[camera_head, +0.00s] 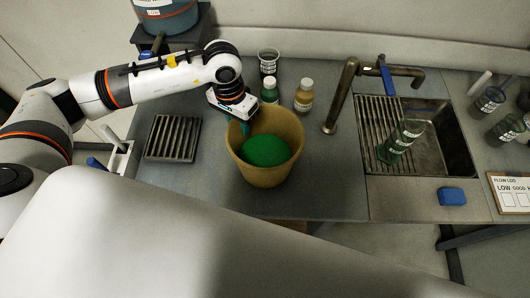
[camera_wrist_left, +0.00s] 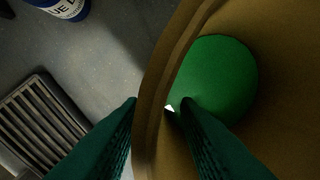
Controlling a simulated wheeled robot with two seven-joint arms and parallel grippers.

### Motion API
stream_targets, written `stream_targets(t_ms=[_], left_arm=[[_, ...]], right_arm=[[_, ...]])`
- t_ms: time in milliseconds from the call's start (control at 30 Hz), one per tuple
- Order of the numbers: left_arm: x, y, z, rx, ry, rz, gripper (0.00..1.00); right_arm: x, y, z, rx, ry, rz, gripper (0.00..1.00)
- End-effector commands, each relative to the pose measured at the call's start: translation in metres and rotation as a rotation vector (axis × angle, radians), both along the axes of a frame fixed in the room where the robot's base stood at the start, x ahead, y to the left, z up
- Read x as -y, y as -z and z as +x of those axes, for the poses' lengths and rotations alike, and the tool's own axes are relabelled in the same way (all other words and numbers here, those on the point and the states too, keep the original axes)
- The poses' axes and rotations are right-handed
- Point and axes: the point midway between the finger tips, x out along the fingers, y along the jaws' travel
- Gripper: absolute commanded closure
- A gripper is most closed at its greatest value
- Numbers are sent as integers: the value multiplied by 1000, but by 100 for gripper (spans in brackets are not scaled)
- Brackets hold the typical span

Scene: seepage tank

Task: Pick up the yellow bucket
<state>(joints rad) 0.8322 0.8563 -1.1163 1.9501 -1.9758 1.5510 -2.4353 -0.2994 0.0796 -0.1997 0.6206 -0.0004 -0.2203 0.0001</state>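The yellow bucket (camera_head: 282,174) stands upright on the grey worktop, with a rounded green mass (camera_head: 267,150) inside it. My left gripper (camera_head: 244,124) is at the bucket's back left rim, pointing down. In the left wrist view its two green fingers (camera_wrist_left: 158,110) sit on either side of the bucket rim (camera_wrist_left: 150,118), one outside and one inside. They look open, with some room beside the wall. The green mass also shows there (camera_wrist_left: 218,75). My right gripper is not in view.
A dark slatted rack (camera_head: 172,138) lies left of the bucket. Two small bottles (camera_head: 303,96) (camera_head: 270,92) and a clear cup (camera_head: 268,62) stand behind it. A tap (camera_head: 340,100) and sink (camera_head: 440,140) are at the right. The worktop between bucket and sink is clear.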

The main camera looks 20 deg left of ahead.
Motion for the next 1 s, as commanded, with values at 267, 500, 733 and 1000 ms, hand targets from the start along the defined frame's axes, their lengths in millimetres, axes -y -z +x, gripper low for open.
stream_targets(t_ms=[267,500,733,1000], left_arm=[[1,10,0,1,1,0,71],[1,10,0,1,1,0,100],[1,9,0,1,1,-1,100],[1,9,0,2,1,-2,100]], right_arm=[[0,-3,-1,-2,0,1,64],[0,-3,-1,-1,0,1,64],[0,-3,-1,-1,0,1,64],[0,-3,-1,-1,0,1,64]])
